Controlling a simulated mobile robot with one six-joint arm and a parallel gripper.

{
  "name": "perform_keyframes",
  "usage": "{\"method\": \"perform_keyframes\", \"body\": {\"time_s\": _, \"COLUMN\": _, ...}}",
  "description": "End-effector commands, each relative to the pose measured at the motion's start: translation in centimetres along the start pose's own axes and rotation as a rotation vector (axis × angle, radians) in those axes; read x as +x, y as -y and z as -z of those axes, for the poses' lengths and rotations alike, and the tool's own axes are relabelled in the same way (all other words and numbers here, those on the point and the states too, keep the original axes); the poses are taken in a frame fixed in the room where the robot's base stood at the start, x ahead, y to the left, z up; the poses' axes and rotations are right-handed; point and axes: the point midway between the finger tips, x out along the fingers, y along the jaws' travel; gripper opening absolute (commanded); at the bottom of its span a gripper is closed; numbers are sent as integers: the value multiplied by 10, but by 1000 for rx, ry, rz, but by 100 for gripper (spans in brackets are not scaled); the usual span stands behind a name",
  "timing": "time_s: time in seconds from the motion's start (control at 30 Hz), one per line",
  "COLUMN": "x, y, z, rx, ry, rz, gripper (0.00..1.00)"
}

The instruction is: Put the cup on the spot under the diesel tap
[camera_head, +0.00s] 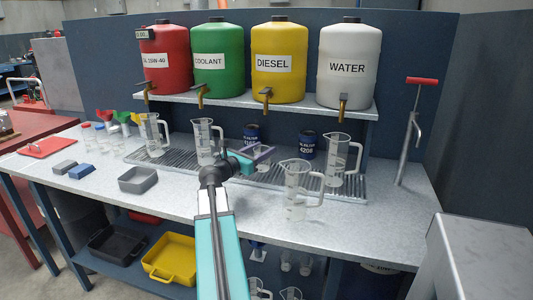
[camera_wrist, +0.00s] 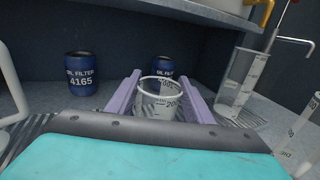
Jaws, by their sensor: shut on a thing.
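A small clear measuring cup (camera_wrist: 160,103) with white marks sits upright between the two purple fingers of my gripper (camera_wrist: 160,79) in the wrist view. My gripper is shut on this cup. In the head view my gripper (camera_head: 260,154) and the cup (camera_head: 261,157) are over the slatted drip grille (camera_head: 240,176), below the yellow DIESEL tank (camera_head: 278,62) and its tap (camera_head: 266,95). The fingers partly hide the cup there. I cannot tell whether its base touches the grille. No separate spot marking is visible.
Clear jugs stand left of my gripper (camera_head: 204,140) and right of it (camera_head: 341,160), with another in front (camera_head: 297,190). Blue oil filter cans (camera_head: 251,133) (camera_head: 307,145) stand behind. A grey tray (camera_head: 138,180) lies left. The bench front right is clear.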

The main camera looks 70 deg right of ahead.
Motion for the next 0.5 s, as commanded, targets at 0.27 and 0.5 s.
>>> {"method": "perform_keyframes", "body": {"time_s": 0.27, "x": 33, "y": -16, "z": 3, "rx": -2, "ry": 0, "rz": 1, "gripper": 25}}
{"method": "perform_keyframes", "body": {"time_s": 0.5, "x": 50, "y": -23, "z": 5, "rx": -1, "ry": 0, "rz": 0, "gripper": 25}}
